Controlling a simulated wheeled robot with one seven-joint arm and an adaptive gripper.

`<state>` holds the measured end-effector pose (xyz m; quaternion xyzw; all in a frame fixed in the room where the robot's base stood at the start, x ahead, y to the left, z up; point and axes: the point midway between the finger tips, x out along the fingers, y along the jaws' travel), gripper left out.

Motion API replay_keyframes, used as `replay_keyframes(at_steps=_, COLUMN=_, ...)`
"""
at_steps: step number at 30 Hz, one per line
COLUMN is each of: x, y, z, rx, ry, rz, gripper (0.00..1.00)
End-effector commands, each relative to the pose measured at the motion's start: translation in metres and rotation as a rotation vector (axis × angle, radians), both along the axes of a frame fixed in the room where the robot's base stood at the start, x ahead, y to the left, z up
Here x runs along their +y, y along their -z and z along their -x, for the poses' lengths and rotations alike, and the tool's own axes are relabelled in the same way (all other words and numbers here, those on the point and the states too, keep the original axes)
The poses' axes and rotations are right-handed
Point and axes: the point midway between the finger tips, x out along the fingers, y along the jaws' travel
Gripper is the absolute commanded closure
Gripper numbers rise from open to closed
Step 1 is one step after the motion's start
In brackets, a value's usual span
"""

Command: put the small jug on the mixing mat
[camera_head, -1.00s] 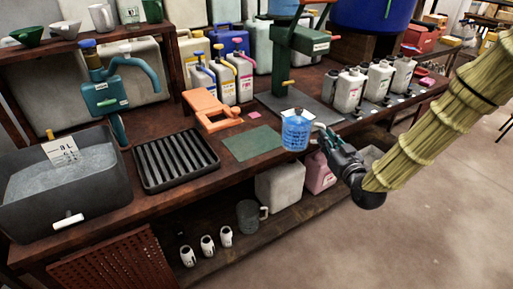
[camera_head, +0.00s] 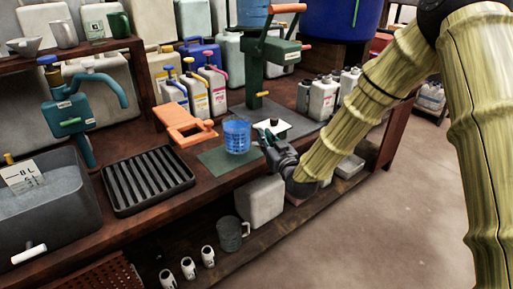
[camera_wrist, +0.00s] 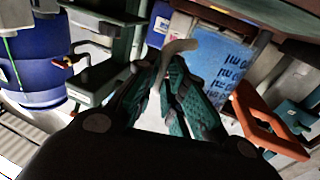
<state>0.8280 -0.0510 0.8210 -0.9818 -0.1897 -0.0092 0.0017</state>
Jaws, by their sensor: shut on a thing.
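The small jug (camera_head: 237,136) is blue, see-through and marked with printed lines. It is upright over the back part of the dark green mixing mat (camera_head: 217,164). I cannot tell whether its base touches the mat or hangs just above it. My gripper (camera_head: 264,141) comes in from the right and is shut on the jug's pale handle. In the wrist view the jug (camera_wrist: 218,68) stands beyond my gripper's fingertips (camera_wrist: 170,65), with the handle (camera_wrist: 180,47) between the fingers. The fingers partly hide the jug there.
An orange stand (camera_head: 184,124) is just behind and left of the mat. A black ribbed tray (camera_head: 147,182) lies to the left. A green press (camera_head: 262,65) and several bottles (camera_head: 194,90) stand behind. The bench's front edge is close to the mat.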

Motion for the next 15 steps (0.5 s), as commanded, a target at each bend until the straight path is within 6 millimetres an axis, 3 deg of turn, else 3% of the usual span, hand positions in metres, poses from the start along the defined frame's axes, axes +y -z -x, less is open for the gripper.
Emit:
replay_keyframes(at_steps=6, x=0.026, y=0.002, z=-0.012, rx=-0.001, ry=0.0, rz=0.0, gripper=1.0)
replay_keyframes(at_steps=11, x=0.03, y=0.006, z=-0.014, rx=0.0, ry=0.001, rz=-0.001, gripper=1.0)
replay_keyframes(at_steps=15, x=0.03, y=0.02, z=-0.014, rx=0.002, ry=0.001, rz=-0.002, gripper=1.0)
